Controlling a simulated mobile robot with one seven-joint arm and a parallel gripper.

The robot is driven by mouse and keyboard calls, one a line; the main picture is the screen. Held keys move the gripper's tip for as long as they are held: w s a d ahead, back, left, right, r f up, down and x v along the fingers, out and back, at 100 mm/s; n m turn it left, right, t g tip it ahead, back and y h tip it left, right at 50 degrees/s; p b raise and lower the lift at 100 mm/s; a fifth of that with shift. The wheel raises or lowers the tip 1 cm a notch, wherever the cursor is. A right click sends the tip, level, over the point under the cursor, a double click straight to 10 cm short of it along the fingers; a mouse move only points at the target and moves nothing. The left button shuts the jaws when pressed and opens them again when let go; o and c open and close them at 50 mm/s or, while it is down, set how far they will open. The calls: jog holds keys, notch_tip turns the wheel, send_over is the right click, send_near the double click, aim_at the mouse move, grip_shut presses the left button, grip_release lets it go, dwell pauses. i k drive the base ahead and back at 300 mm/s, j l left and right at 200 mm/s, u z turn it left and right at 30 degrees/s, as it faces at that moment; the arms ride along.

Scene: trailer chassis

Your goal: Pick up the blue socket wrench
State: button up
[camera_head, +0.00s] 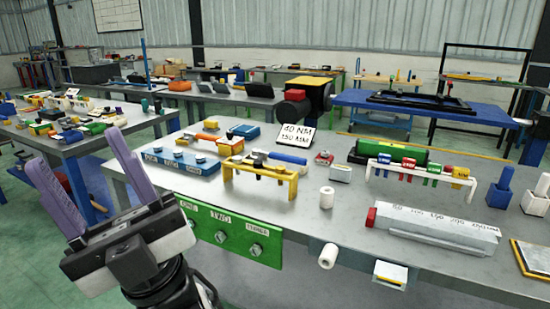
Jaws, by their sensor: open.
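My gripper (76,147) is at the lower left with its two purple fingers pointing up, spread apart with nothing between them. It is in front of the left end of the main grey workbench (310,210). A slim tool with a blue handle (288,157) lies on this bench behind a yellow rack (262,180); it may be the blue socket wrench, but it is too small to be sure. The rack holds several dark pieces and partly covers what is behind it. My gripper is well apart from the blue-handled tool.
A blue block with knobs (181,161) and a green panel with bolts (232,236) are near the bench's left end. A sign (297,134), white rack (420,172) and grey box (437,228) stand farther right. Another cluttered table (90,140) is at left.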

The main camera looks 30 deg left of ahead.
aim_at(257, 154)
jog(key=i+l+u, duration=0.15)
jog(key=i+u, duration=0.35)
jog(key=u, duration=0.8)
jog(key=i+l, duration=0.8)
jog(key=l, duration=0.1)
